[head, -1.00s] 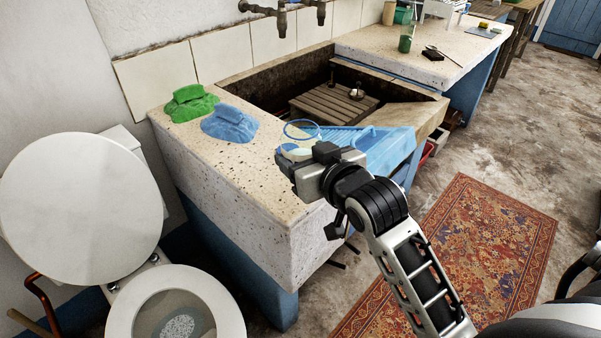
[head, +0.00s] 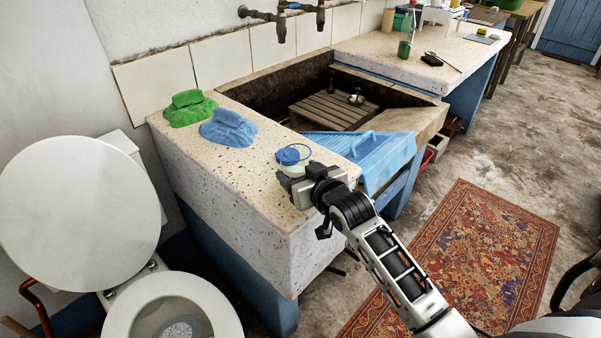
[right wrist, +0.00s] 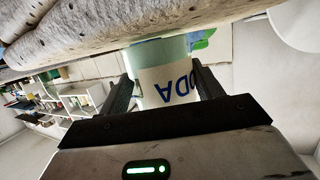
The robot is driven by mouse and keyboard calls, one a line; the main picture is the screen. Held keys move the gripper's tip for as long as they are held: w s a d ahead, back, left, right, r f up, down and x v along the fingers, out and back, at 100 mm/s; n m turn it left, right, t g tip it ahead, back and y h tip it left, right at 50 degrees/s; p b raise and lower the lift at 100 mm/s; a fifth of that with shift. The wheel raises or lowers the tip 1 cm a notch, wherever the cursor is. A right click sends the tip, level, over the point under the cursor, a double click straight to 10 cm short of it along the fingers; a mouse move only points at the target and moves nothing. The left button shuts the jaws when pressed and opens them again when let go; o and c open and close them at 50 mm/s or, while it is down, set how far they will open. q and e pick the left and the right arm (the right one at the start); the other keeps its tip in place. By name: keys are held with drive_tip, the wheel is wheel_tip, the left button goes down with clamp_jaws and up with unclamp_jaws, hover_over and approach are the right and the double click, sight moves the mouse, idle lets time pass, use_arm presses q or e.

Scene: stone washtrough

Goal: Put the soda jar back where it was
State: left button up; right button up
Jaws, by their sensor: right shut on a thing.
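The soda jar (head: 293,171) is pale, with blue at its top (head: 288,156) and a thin blue ring beside it. It is at the near right part of the stone counter (head: 235,185). My right gripper (head: 292,184) is around its near side and partly hides it. In the right wrist view the jar (right wrist: 165,84) stands between the two fingers, its blue letters upside down. The gripper (right wrist: 165,92) is shut on it. Whether its base touches the counter I cannot tell. My left gripper is not in view.
A green lump (head: 188,108) and a blue lump (head: 228,128) sit on the counter's back left. A wooden rack (head: 332,110) lies in the trough. The counter's near left part is clear.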

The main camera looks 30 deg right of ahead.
drive_tip(key=shift+f, duration=0.15)
drive_tip(key=o, duration=1.2)
drive_tip(key=shift+r, duration=0.2)
drive_tip(key=v, duration=1.1)
drive_tip(key=s+a+f+g+y, duration=0.1)
drive_tip(key=s+a+f, duration=0.3)
drive_tip(key=s+a+f+n+g+y, duration=0.1)
drive_tip(key=s+a+f, duration=0.3)
drive_tip(key=s+f, duration=0.1)
drive_tip(key=s+a+f+n+g+y, duration=0.1)
drive_tip(key=s+a+f+g, duration=0.1)
drive_tip(key=s+a+f, duration=0.2)
drive_tip(key=shift+s+a+f+p, duration=0.3)
drive_tip(key=shift+s+f, duration=0.2)
drive_tip(key=shift+f, duration=0.2)
